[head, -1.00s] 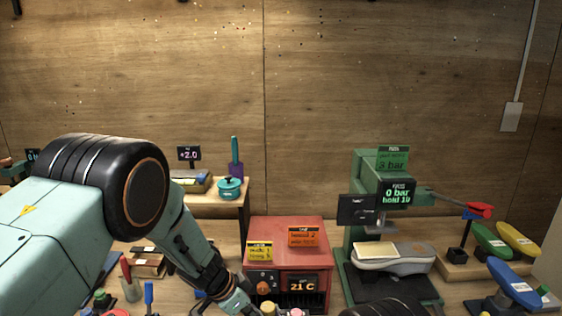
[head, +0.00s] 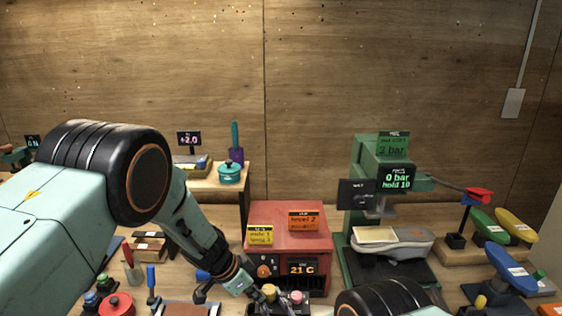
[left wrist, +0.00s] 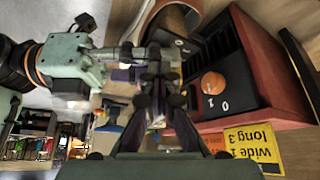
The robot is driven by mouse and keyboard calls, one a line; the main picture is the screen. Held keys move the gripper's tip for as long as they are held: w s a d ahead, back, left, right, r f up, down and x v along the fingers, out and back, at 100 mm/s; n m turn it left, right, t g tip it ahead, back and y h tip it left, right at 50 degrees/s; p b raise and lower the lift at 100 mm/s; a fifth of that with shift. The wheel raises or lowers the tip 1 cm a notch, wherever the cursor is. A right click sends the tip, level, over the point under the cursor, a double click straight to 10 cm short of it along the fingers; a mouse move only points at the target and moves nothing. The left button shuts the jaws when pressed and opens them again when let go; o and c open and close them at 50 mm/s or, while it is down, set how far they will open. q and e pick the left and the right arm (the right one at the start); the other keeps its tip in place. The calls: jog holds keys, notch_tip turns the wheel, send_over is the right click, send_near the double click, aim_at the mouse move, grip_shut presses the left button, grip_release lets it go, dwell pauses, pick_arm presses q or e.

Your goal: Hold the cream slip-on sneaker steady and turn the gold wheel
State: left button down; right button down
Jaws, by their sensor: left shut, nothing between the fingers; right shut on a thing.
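My left gripper (head: 264,300) is shut and empty at the bottom middle of the head view, beside a gold-yellow round knob (head: 270,291) that may be the gold wheel. In the left wrist view its dark fingers (left wrist: 155,72) come together with nothing between them. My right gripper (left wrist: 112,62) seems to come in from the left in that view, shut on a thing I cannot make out. In the head view only a black joint of my right arm shows. I cannot make out the cream slip-on sneaker for certain in either view.
A red oven (head: 288,239) reading 21 C stands just behind my left gripper. A green press (head: 380,165) holds a grey shoe (head: 392,243) to its right. A pink knob (head: 297,297), a red pot (head: 115,305) and upright tools crowd the front.

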pick_arm(q)
jog(key=shift+w+r, duration=0.1)
jog(key=shift+w, duration=0.15)
jog(key=shift+w+a, duration=0.4)
jog(key=shift+w, duration=0.2)
jog(key=shift+w+a, duration=0.1)
jog(key=shift+w, duration=0.15)
jog(key=shift+w+r, duration=0.1)
jog(key=shift+a, duration=0.1)
jog(key=r, duration=0.5)
jog(key=shift+s+a+r, duration=0.25)
jog(key=shift+s+r, duration=0.1)
dwell(0.4)
